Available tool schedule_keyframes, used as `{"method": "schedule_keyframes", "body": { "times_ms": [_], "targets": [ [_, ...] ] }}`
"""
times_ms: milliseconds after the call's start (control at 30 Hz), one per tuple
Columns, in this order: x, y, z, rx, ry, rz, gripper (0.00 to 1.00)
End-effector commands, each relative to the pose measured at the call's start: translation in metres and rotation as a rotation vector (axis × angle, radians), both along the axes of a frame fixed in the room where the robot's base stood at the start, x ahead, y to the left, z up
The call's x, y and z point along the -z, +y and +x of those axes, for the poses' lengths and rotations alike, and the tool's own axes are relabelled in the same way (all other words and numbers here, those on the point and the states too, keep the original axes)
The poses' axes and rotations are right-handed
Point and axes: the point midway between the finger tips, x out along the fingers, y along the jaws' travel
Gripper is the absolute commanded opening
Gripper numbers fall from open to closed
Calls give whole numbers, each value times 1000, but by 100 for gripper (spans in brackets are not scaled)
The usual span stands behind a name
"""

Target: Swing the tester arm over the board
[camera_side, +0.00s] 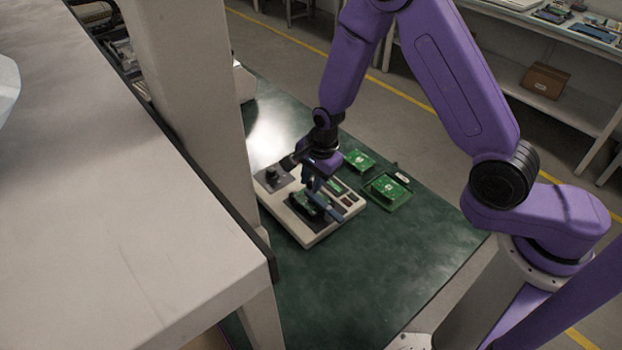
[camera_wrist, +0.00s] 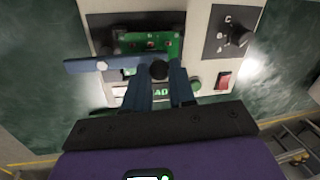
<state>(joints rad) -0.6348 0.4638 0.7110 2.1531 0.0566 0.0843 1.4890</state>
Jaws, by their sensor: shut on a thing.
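The tester (camera_side: 304,236) is a beige box on the green table; its face also shows in the wrist view (camera_wrist: 205,20). A green board (camera_wrist: 150,42) sits in the dark recess on its face; in the side view it is partly hidden (camera_side: 306,204). The blue tester arm (camera_wrist: 85,66) lies across the lower edge of the board, with a black knob (camera_wrist: 158,70) towards its right. My gripper (camera_wrist: 157,82) is shut on the tester arm at this knob. In the side view my gripper (camera_side: 312,186) is low over the tester and hides part of the arm.
Two more green boards lie right of the tester, one farther back (camera_side: 360,160) and one nearer (camera_side: 388,190) on a dark holder. The tester has a dial (camera_wrist: 237,36) and a red switch (camera_wrist: 224,80). A pale pillar and counter (camera_side: 130,230) stand left. The table front is clear.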

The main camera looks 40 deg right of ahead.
Motion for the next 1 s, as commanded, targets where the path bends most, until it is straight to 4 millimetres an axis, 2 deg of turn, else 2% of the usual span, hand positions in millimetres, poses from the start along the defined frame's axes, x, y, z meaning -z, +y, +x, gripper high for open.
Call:
{"method": "schedule_keyframes", "body": {
  "times_ms": [567, 600, 633, 667, 1000],
  "targets": [
    [0, -2, 0, 20, 1, 1, 0],
    [0, -2, 0, 20, 1, 1, 38],
    [0, -2, 0, 20, 1, 1, 47],
    [0, -2, 0, 20, 1, 1, 50],
    [-2, -1, 0, 16, 0, 0, 50]
  ]
}}
